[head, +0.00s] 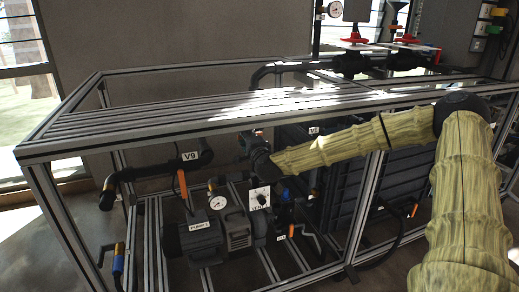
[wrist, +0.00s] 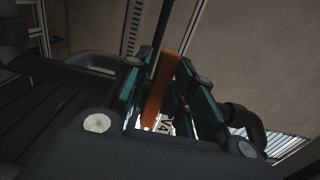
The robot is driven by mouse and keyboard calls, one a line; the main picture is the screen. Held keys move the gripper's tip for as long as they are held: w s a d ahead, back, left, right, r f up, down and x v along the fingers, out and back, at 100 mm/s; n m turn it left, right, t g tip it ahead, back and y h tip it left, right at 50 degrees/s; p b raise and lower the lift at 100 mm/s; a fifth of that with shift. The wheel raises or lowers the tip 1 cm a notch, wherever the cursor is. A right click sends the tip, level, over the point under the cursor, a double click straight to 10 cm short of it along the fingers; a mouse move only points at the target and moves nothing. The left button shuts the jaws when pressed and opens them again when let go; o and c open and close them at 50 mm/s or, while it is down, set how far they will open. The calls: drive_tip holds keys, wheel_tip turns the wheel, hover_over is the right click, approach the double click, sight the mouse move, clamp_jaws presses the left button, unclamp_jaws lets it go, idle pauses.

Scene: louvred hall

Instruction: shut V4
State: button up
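In the wrist view, an orange lever handle (wrist: 162,90) stands between the two teal-padded fingers of my gripper (wrist: 170,95). A white label reading V4 (wrist: 166,126) shows just below the lever, between the fingers. My gripper looks open, with small gaps between its pads and the lever; I cannot tell whether either pad touches it. The V4 lever cannot be made out there.
A V9 label (head: 190,156) hangs on a pipe to the left. Below are a pump (head: 205,236), a round gauge (head: 218,202) and another orange lever (head: 183,186). Red handwheels (head: 355,40) stand behind.

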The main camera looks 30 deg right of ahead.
drive_tip(key=shift+o, duration=0.6)
drive_tip(key=p+v, duration=0.2)
drive_tip(key=v, duration=0.5)
drive_tip(key=shift+a, duration=0.1)
drive_tip(key=v, duration=1.2)
drive_tip(key=shift+f, duration=0.15)
